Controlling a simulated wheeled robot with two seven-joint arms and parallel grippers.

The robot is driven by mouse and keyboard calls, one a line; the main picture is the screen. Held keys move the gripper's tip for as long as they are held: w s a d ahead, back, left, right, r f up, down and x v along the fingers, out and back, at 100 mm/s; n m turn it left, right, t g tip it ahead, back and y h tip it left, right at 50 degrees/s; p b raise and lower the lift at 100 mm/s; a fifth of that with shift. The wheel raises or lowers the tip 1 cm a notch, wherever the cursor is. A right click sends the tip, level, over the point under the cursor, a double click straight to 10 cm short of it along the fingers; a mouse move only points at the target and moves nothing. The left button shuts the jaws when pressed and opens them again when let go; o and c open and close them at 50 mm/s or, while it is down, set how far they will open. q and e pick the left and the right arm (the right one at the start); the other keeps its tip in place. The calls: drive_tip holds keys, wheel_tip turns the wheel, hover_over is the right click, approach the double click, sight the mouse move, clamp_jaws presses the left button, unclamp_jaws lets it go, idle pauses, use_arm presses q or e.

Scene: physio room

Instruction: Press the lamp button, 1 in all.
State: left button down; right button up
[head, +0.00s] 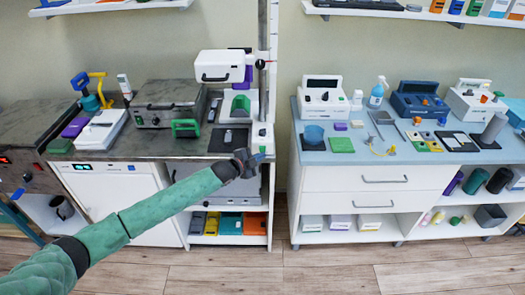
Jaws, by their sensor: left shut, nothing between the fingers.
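My left arm reaches in from the lower left. Its dark gripper (258,158) is shut and empty, in front of the right end of the dark counter. A small white box with a green spot (262,133) stands at that counter end, just above and behind the fingertips in the picture. Whether this is the lamp button, I cannot tell for sure. I cannot tell whether the fingertips touch the box; a gap seems to show. No clear lamp can be made out. My right gripper is not in view.
A vertical post rises behind the box. The blue-topped counter (345,157) at right is crowded with devices. Open floor lies in front.

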use_arm(q)
drive_tip(key=shift+w, duration=0.2)
idle(0.5)
drive_tip(key=shift+w+b, duration=0.25)
drive_tip(key=shift+b, duration=0.05)
